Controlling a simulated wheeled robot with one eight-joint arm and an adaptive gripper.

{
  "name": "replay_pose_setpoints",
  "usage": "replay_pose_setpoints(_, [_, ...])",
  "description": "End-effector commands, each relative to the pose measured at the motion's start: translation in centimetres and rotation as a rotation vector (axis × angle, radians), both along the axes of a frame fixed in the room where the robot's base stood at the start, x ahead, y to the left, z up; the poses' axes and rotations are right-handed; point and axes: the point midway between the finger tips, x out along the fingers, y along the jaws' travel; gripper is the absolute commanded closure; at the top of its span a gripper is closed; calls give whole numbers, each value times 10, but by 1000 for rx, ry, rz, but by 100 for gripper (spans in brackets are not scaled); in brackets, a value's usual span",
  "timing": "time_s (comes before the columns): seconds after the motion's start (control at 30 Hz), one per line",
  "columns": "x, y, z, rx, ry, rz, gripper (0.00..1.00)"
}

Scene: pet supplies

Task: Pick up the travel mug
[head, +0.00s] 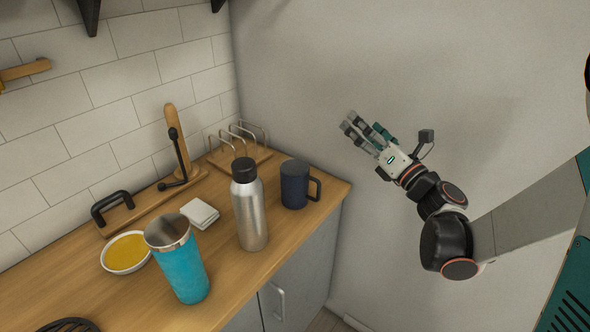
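A dark navy mug (294,186) with a side handle and a dark top stands upright near the right end of the wooden counter; it looks like the travel mug. A teal tumbler (180,268) with an open steel rim stands nearer the front left. A silver bottle (249,212) with a black cap stands between them. My gripper (349,122) is in the air to the right of the counter, higher in the picture than the navy mug and apart from it. Its fingers point up and left, look spread, and hold nothing.
The wooden counter (228,287) ends just right of the navy mug. A wire toast rack (240,140) stands behind it. A bowl of yellow contents (125,253), white coasters (200,213) and a wooden holder (178,147) are further left. A grey wall is behind my gripper.

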Motion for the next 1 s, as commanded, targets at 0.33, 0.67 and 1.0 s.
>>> replay_pose_setpoints(0.33, [-39,45,-137,-502,-201,304,10])
replay_pose_setpoints(0.67, [-35,72,-156,-566,-232,360,10])
replay_pose_setpoints(1.0, [-4,117,-158,-564,-230,356,10])
